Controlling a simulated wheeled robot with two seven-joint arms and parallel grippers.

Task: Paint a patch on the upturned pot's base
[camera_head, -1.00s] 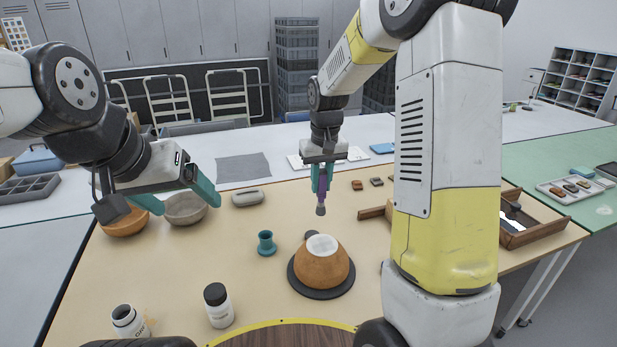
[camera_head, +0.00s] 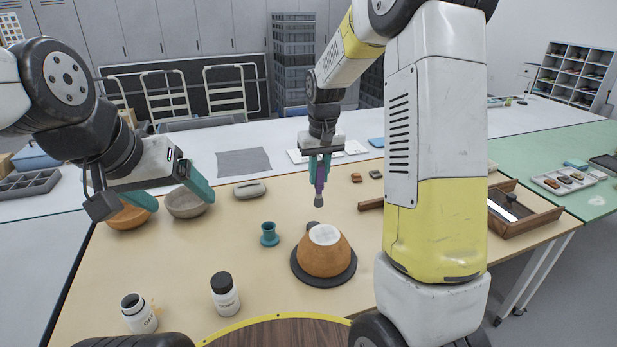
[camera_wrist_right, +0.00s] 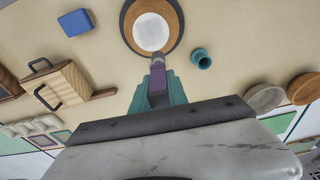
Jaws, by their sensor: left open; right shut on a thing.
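The upturned orange-brown pot (camera_head: 325,258) rests base-up on a round dark disc (camera_head: 325,282). A round white area (camera_head: 324,234) covers its base. It also shows in the right wrist view (camera_wrist_right: 151,32). My right gripper (camera_head: 319,178) is shut on a tool with a purple handle (camera_wrist_right: 158,84) and a grey tip (camera_head: 319,201). In the head view the tip hangs above and behind the pot, apparently apart from it. In the right wrist view the tip lines up with the white area's edge. My left gripper (camera_head: 178,197) is open and empty near two bowls.
A teal cup (camera_head: 269,235) stands left of the pot. A black-capped bottle (camera_head: 224,294) and an open jar (camera_head: 138,314) stand at the front left. An orange bowl (camera_head: 127,217) and a grey bowl (camera_head: 186,204) sit at the left. A wooden tray (camera_head: 520,213) lies at the right.

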